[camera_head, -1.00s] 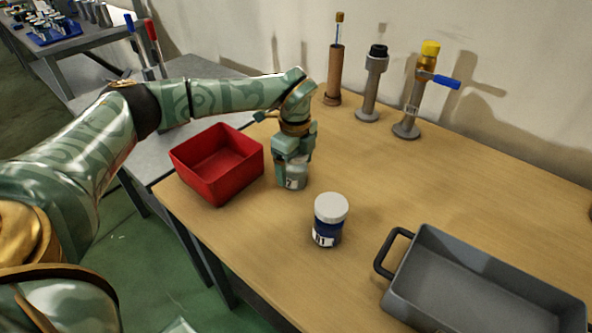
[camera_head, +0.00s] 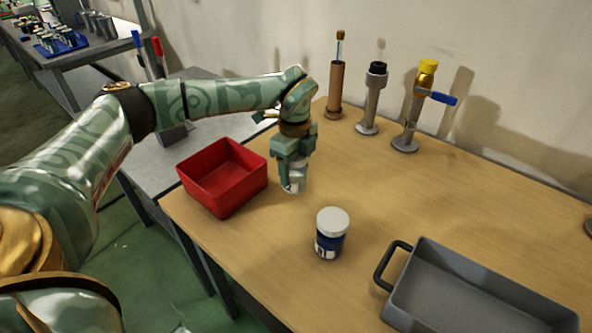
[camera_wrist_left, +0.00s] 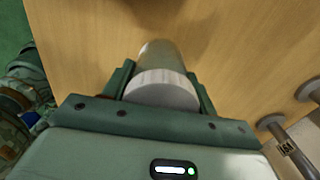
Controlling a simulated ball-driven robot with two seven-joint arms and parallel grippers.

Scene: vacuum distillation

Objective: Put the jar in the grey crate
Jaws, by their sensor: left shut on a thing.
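My left gripper (camera_head: 294,172) points down and is shut on a pale jar with a white lid (camera_wrist_left: 163,88). In the head view only the jar's lower part (camera_head: 296,185) shows below the fingers, and it appears slightly above the wooden table. A second jar (camera_head: 331,234), with a white lid and dark blue label, stands upright on the table, nearer than the gripper and apart from it. The grey crate (camera_head: 420,247) with a dark handle is at the lower right, partly cut off by the frame. My right gripper is out of view.
A red open box (camera_head: 222,196) stands just left of the gripper, at the table's left edge. A brown tube (camera_head: 336,90), a grey post (camera_head: 372,100) and a yellow-topped stand (camera_head: 415,110) line the back. The table's middle (camera_head: 430,195) is clear.

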